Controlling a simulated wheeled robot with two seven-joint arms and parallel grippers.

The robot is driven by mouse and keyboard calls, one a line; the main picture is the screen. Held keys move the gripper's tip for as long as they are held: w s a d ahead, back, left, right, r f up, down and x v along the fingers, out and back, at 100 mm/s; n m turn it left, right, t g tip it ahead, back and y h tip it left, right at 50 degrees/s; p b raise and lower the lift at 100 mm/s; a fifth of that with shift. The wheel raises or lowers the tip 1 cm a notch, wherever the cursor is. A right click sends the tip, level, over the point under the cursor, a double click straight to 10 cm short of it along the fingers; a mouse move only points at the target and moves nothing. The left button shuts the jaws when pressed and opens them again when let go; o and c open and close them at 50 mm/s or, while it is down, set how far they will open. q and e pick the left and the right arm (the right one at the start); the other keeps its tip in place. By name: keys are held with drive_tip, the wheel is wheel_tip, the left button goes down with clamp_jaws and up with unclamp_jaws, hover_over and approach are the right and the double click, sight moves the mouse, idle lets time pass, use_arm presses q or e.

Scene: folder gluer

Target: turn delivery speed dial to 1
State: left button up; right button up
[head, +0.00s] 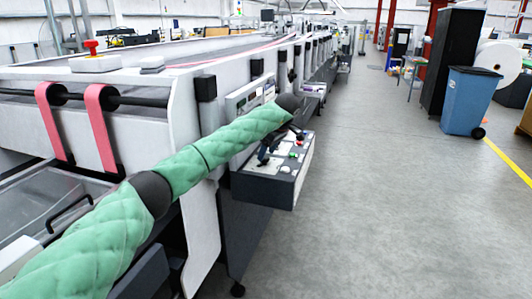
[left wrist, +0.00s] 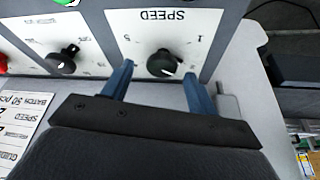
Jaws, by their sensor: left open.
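The delivery speed dial (left wrist: 161,63) is a round black knob on a white plate marked SPEED, which shows upside down in the left wrist view. A 5 is at its left and a 1 at its upper right. A small white mark shows on the knob's lower right side. My left gripper (left wrist: 158,69) is open, with one blue finger on each side of the dial; I cannot tell whether they touch it. In the head view my left gripper (head: 270,147) is over the control box (head: 266,188), partly hiding its panel. My right gripper is out of view.
A second black knob (left wrist: 62,60) sits left of the dial, with a red button (left wrist: 3,64) beyond it. The long grey machine (head: 190,110) runs along the left. A blue bin (head: 470,100) stands at right; the floor between is clear.

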use_arm(q)
drive_tip(key=shift+w+a+f, duration=0.1)
drive_tip(key=shift+a+f, duration=0.05)
drive_tip(key=shift+f, duration=0.3)
drive_tip(key=shift+a+f, duration=0.15)
drive_tip(key=shift+f, duration=0.2)
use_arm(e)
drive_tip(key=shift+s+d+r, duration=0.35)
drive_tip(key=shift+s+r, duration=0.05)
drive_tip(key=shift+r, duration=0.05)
use_arm(q)
drive_tip(key=c, duration=1)
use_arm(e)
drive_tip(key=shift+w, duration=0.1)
